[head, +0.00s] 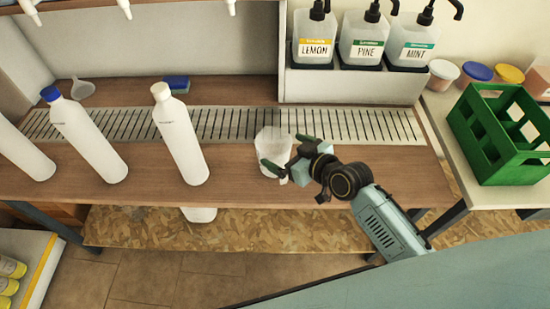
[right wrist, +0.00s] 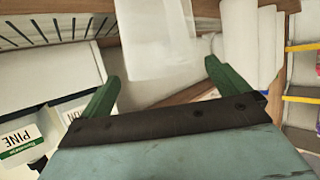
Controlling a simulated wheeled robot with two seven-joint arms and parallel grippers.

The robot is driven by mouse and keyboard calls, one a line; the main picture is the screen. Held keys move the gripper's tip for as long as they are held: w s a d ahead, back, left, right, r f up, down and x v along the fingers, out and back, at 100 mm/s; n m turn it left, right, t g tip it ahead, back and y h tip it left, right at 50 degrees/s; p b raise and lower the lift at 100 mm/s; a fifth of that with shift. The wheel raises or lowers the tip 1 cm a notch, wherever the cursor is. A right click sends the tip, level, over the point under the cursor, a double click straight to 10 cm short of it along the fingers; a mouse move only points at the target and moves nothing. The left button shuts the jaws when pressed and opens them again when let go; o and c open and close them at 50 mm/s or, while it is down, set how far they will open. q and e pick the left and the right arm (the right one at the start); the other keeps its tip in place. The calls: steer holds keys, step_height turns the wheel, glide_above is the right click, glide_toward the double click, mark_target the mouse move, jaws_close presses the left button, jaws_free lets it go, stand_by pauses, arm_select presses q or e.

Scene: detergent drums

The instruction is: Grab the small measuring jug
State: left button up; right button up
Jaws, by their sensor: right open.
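The small measuring jug (head: 272,143) is translucent and pale. In the head view it stands near the front edge of the wooden bench, right of the white bottles. My right gripper (head: 287,154) is at the jug's right side, with its open green fingers overlapping the jug in this view. In the right wrist view the jug (right wrist: 155,38) shows between and beyond the open fingertips (right wrist: 160,78), with no clear contact. The gripper hides part of the jug's right side, and its handle cannot be made out. My left gripper is not in view.
White bottles (head: 180,135) stand on the left of the bench (head: 230,185). A slotted drain strip (head: 230,123) runs behind. Labelled pump dispensers (head: 362,45) stand on a raised shelf at the back. A green crate (head: 505,135) is on the right table.

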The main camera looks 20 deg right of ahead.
mark_target(263, 139)
steer(key=x, duration=0.4)
steer(key=shift+w+a+b, duration=0.1)
steer(key=shift+w+b, duration=0.2)
steer(key=shift+b, duration=0.1)
steer(key=c, duration=1.1)
steer(key=shift+r, duration=0.1)
